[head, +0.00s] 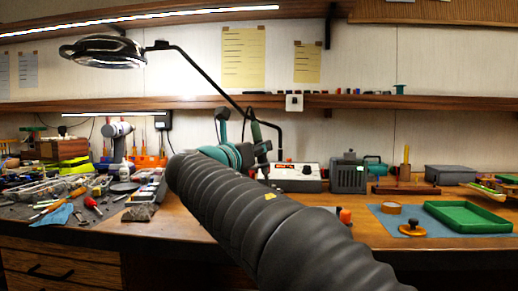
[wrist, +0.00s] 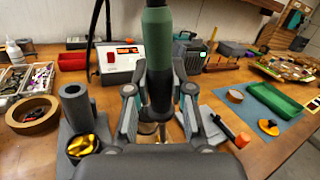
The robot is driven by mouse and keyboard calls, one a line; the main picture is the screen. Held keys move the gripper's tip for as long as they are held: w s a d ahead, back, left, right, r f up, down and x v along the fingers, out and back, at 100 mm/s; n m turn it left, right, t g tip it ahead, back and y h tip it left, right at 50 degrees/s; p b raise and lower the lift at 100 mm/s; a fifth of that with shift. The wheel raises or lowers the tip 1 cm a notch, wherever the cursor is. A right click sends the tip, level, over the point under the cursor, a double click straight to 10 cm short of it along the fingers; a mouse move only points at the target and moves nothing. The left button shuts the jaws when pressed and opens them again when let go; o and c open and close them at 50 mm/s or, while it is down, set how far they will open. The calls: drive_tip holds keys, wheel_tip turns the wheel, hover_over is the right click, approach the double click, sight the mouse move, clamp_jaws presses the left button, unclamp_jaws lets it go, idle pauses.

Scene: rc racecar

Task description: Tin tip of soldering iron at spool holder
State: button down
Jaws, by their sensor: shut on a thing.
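My gripper (wrist: 159,108) is shut on the soldering iron (wrist: 157,32), whose green and black handle stands roughly upright between the fingers in the wrist view. The iron's green handle (head: 256,134) also shows in the head view, beside my gripper (head: 262,158). The iron's tip is hidden or too small to make out. A dark iron stand (wrist: 76,105) with a cup of brass wool (wrist: 83,145) is left of my gripper in the wrist view. I cannot surely identify the spool holder; a yellow post on a wooden base (head: 405,187) stands at right in the head view.
The soldering station (head: 293,176) and a dark grey box (head: 348,178) stand behind my gripper. A green tray (head: 467,217) lies on the blue mat (head: 400,226) at right. Tools clutter the left bench. A lamp arm (head: 215,85) crosses above.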

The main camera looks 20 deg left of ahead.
sight(258, 126)
drive_tip(key=shift+f, duration=0.35)
idle(0.7)
idle(1.4)
drive_tip(key=shift+r+p, duration=0.8)
drive_tip(key=shift+r, duration=2.2)
